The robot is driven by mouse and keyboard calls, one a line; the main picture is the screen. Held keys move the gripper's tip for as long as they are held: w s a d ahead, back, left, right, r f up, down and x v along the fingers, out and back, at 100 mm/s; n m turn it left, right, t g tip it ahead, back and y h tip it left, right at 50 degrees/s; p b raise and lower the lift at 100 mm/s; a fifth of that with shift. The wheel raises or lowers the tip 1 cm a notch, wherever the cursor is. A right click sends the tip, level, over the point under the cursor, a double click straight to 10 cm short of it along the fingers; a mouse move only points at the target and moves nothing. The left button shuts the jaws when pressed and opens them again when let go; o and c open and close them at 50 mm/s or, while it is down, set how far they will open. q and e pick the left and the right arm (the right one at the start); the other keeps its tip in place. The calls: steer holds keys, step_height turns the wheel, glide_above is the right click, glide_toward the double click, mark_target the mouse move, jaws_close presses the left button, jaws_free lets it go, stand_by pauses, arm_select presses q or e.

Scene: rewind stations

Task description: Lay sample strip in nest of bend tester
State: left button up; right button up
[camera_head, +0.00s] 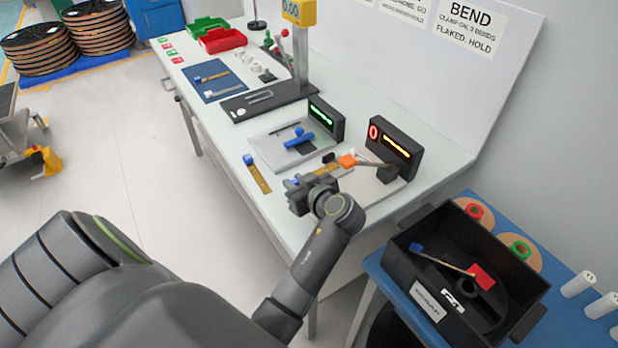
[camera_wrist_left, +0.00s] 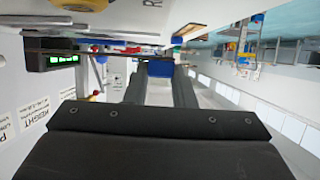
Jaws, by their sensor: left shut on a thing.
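My left gripper (camera_head: 297,187) is shut on the blue tab (camera_head: 288,183) of a sample strip. The tab also shows between the fingers in the left wrist view (camera_wrist_left: 160,68). The tan strip (camera_head: 327,170) reaches right from the gripper toward the bend tester. The bend tester has a pale base (camera_head: 388,187), a lever with an orange grip (camera_head: 347,160) and a black display (camera_head: 398,146) with a red 0 and a yellow bar. The gripper and strip hide part of its near side, so I cannot tell whether the strip touches the nest. My right gripper is out of view.
Another blue-ended strip (camera_head: 259,175) lies on the table to the left. Behind is a station with a blue lever (camera_head: 299,139) and green display (camera_head: 322,120). The table's front edge is close below my gripper.

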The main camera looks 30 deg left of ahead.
arm_select(q)
steer(key=shift+w+d, duration=0.25)
steer(key=shift+w, duration=0.35)
steer(key=shift+w+d+f+p, duration=0.2)
steer(key=shift+w+d+p, duration=0.05)
steer(key=shift+w, duration=0.35)
steer(key=shift+w+d+f+p, duration=0.15)
steer(key=shift+w+d+p, duration=0.1)
steer(key=shift+w, duration=0.3)
steer(key=shift+f, duration=0.35)
steer(key=shift+a+f, duration=0.1)
steer(key=shift+f+b, duration=0.55)
steer(key=shift+b, duration=0.05)
steer(key=shift+f, duration=0.1)
steer(key=shift+s, duration=0.1)
